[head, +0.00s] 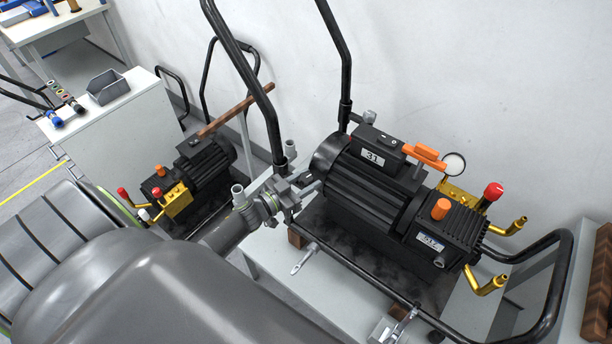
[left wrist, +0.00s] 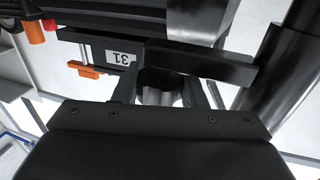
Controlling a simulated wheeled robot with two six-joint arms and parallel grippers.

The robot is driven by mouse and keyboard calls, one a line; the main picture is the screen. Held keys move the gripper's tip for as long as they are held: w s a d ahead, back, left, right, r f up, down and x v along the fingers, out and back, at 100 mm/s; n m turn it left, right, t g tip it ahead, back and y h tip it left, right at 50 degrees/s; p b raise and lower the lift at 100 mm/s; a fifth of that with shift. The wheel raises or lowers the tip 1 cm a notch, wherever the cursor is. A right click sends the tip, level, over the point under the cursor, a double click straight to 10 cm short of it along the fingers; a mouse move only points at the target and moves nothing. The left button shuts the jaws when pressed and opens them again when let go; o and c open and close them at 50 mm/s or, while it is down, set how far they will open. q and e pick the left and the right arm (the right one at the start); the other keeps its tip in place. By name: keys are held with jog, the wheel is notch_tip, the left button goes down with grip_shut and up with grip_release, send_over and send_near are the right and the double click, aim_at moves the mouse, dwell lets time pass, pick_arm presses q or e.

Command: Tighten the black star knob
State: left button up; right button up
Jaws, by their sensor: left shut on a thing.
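My left gripper (head: 312,185) reaches in from the left, at the near left end of the black pressure washer (head: 365,180) marked 31, beside the foot of its black handle frame (head: 262,100). Its jaws are shut on a small dark part. In the left wrist view the two fingers stand on either side of this dark part, the black star knob (left wrist: 160,88), just in front of the palm. The knob's shape is mostly hidden by the fingers, and the head view does not show it clearly. My right gripper is not in view.
The washer has an orange lever (head: 427,153), a gauge (head: 455,164) and brass fittings (head: 490,282). A second washer (head: 205,165) stands behind my arm. A grey bin (head: 108,86) sits on a white cabinet at left. Black frame tubes surround the gripper closely.

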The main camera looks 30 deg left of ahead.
pick_arm(q)
jog(key=shift+w+r+m+g+h, duration=0.1)
jog(key=shift+m+g+h, duration=0.2)
jog(key=shift+m+h, duration=0.45)
jog(key=o, duration=1)
jog(key=b+v, duration=0.4)
jog(key=v, duration=1.3)
jog(key=shift+b, duration=0.35)
jog(key=shift+a, duration=0.15)
